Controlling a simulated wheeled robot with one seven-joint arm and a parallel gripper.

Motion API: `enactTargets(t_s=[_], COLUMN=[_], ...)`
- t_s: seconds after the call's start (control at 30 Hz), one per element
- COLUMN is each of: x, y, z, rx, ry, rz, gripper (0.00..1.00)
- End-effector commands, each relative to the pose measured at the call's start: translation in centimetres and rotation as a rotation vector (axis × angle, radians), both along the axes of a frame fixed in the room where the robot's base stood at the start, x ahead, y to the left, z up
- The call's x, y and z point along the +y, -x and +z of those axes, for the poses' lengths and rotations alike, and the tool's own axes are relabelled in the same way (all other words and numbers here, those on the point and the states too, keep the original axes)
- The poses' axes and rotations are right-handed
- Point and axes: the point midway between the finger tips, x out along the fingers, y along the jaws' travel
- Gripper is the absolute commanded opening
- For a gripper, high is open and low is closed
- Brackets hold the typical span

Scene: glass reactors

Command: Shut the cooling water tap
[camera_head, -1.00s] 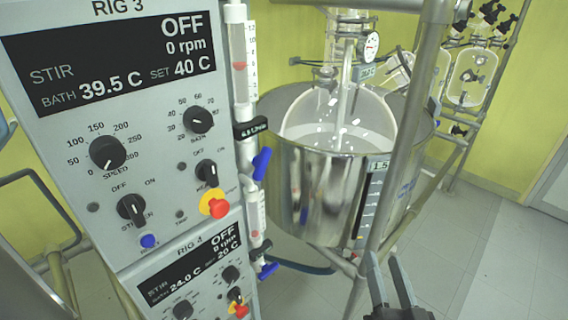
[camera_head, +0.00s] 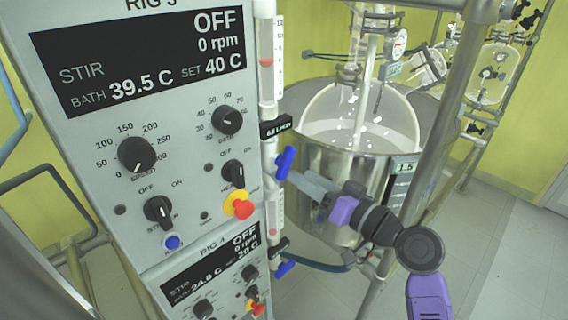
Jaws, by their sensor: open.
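The upper blue tap handle (camera_head: 285,162) is on the clear flow tube (camera_head: 267,90) at the right edge of the RIG 3 panel. It stands nearly upright, tilted a little, roughly along the tube. A second blue tap handle (camera_head: 285,269) is lower down, beside the RIG 4 panel. My gripper (camera_head: 301,186) is open, just right of and slightly below the upper handle, its fingers pointing left towards it. The gap between fingers and handle is small; I cannot tell whether they touch. Nothing shows between the fingers.
The RIG 3 panel (camera_head: 150,130) has black knobs and a red stop button (camera_head: 237,206) close to the tap. A steel bath vessel (camera_head: 325,165) with a glass reactor stands behind my gripper. A slanted metal post (camera_head: 440,140) rises on the right. The floor at right is clear.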

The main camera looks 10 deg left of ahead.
Motion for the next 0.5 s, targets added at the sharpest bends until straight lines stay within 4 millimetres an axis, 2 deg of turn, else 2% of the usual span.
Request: enactTargets(t_s=[0.3,0.5], x=[3.8,5.3], y=[-2.9,-4.1], z=[0.2,0.1], rx=[0.001,0.001], ry=[0.001,0.0], rz=[0.0,-0.003], gripper=[0.42,0.42])
